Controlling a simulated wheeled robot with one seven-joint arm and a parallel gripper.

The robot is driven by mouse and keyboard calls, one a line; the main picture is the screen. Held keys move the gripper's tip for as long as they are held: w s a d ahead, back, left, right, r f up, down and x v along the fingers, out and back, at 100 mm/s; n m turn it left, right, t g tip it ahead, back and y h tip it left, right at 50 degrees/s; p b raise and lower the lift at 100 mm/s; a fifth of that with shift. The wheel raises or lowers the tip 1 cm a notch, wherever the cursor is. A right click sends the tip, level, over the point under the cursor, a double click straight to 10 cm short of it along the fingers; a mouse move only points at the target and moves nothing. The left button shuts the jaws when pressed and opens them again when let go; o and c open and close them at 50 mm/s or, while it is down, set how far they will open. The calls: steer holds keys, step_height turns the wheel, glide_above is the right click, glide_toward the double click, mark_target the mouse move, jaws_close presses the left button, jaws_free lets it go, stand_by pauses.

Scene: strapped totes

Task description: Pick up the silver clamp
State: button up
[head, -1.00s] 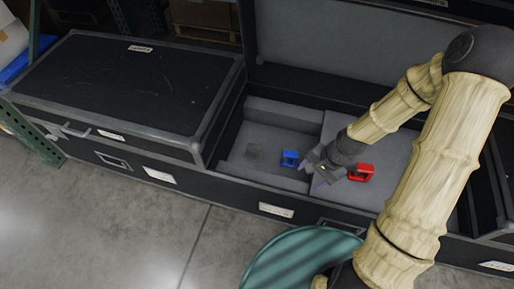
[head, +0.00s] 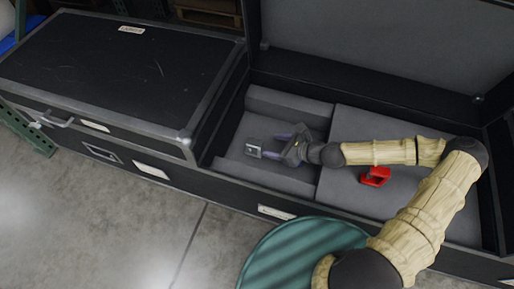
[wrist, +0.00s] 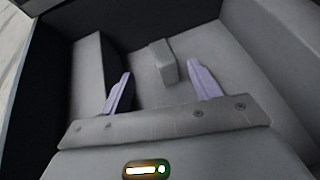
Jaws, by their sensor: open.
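The silver clamp (head: 254,149) is a small grey block-like piece with a dark opening, on the grey foam floor in the left part of the open case. In the wrist view the silver clamp (wrist: 163,62) lies ahead, between the lines of the two fingers and apart from both. My gripper (head: 274,147) is open and empty, low in the case just right of the clamp, its fingers pointing left toward it. Its lavender fingers (wrist: 158,84) are spread wide in the wrist view. A red clamp (head: 375,177) lies right of it on the raised foam.
Raised foam and case walls (head: 225,120) enclose the left compartment. A closed black case (head: 120,75) stands to the left, and the open lid (head: 370,45) rises behind. A round teal surface (head: 290,255) is in front.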

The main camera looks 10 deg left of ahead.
mark_target(255, 143)
steer(key=b+x, duration=0.3)
steer(key=x, duration=0.3)
steer(key=shift+a+f, duration=0.2)
steer(key=shift+a+r, duration=0.1)
steer(key=shift+a, duration=0.05)
steer(key=shift+w+a+f+b, duration=0.1)
steer(key=shift+a+f+b, duration=0.25)
steer(key=shift+f+b, duration=0.1)
steer(key=b+x, duration=0.2)
steer(key=x, duration=0.2)
steer(key=shift+w, duration=0.2)
steer(key=shift+s+a, duration=0.15)
